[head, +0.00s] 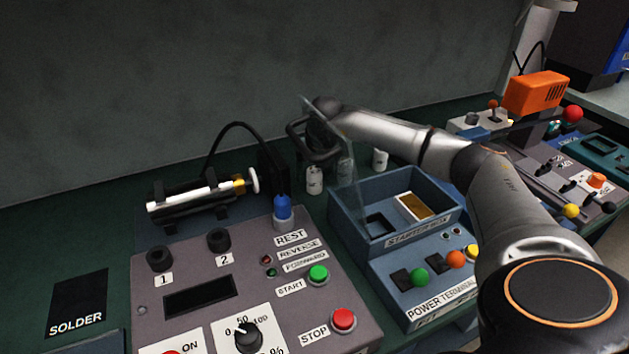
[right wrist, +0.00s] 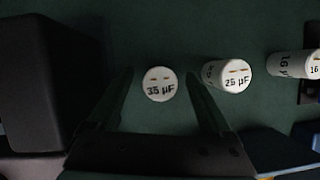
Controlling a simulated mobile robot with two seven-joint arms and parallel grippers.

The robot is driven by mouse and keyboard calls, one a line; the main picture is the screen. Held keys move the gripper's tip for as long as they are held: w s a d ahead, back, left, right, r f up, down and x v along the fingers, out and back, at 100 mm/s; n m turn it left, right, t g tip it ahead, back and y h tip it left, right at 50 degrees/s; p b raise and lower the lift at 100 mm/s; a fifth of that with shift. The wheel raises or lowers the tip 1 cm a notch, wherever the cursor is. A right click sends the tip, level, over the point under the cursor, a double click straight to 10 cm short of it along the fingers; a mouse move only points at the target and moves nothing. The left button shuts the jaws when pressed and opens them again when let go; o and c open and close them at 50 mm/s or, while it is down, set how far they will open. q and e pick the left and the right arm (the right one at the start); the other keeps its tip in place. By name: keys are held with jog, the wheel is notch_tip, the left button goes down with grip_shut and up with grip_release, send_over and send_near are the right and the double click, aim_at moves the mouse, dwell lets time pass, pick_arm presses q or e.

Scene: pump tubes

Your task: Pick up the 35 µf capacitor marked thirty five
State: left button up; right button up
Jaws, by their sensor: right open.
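The 35 µF capacitor (right wrist: 159,84) is a white cylinder, seen from its top in the right wrist view with its marking and two metal terminals showing. It lies between the two spread fingers of my right gripper (right wrist: 163,102), with dark gaps on both sides. In the head view, the leftmost white cylinder (head: 314,181) stands on the green bench just below my right gripper (head: 318,160) and appears to be this capacitor. My right gripper is open and empty. Its fingertips are hard to make out in the head view. My left gripper is not in view.
The 25 µF capacitor (right wrist: 236,75) stands close to the right, with a 16 µF one (right wrist: 295,64) beyond. A clear panel (head: 343,150) rises beside the gripper at the blue starter box (head: 345,222). A blue-topped post (head: 283,208) and a control panel (head: 205,265) are nearby.

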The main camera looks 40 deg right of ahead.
grip_shut()
dwell(0.7)
